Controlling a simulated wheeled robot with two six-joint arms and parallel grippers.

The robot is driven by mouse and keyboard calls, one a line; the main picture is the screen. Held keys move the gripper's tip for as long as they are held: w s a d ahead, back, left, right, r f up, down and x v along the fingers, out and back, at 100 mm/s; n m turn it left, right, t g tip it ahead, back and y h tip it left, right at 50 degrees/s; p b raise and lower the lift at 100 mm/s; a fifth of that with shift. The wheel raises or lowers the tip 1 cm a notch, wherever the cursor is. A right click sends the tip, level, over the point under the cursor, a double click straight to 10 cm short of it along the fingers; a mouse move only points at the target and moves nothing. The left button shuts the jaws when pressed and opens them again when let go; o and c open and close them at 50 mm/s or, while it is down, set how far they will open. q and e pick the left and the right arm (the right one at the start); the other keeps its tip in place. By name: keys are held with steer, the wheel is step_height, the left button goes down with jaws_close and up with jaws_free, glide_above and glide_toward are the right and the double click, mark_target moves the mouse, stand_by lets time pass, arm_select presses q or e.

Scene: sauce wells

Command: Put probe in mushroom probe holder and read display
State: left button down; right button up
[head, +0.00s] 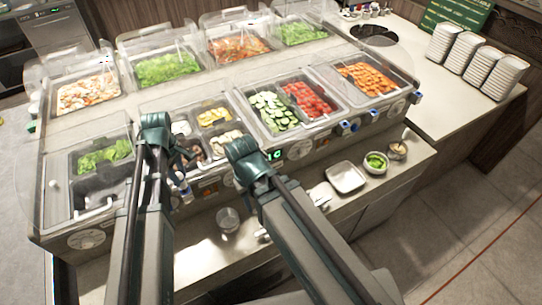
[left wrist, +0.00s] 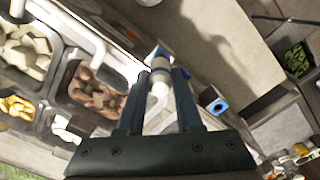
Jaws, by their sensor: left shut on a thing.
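My left gripper (head: 178,154) is over the front edge of the sauce-well counter. In the left wrist view its two fingers (left wrist: 162,82) are shut on the white and blue probe (left wrist: 160,70). A small holder with a blue-rimmed hole (left wrist: 216,104) is just right of the fingers, apart from the probe. A well of brown pieces, perhaps mushrooms (left wrist: 92,92), lies left of the fingers. A green lit display (head: 273,156) is on the front panel; its digits are too small to read surely. My right gripper (head: 246,152) is near that panel, its fingertips unclear.
Blue holders (head: 346,127) line the counter front at right. Wells hold cucumber (head: 272,110), tomato (head: 309,97) and carrot (head: 362,77) under clear covers. The lower shelf carries a glass (head: 228,219), a square white dish (head: 345,177) and a bowl of greens (head: 376,163).

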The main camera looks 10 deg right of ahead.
arm_select(q)
steer(key=shift+r+p, duration=2.85)
steer(key=shift+r, duration=0.25)
arm_select(e)
step_height(320, 180, up, 6)
arm_select(q)
steer(key=shift+s+f, duration=0.1)
steer(key=shift+f, duration=0.05)
arm_select(e)
steer(key=shift+s, duration=0.1)
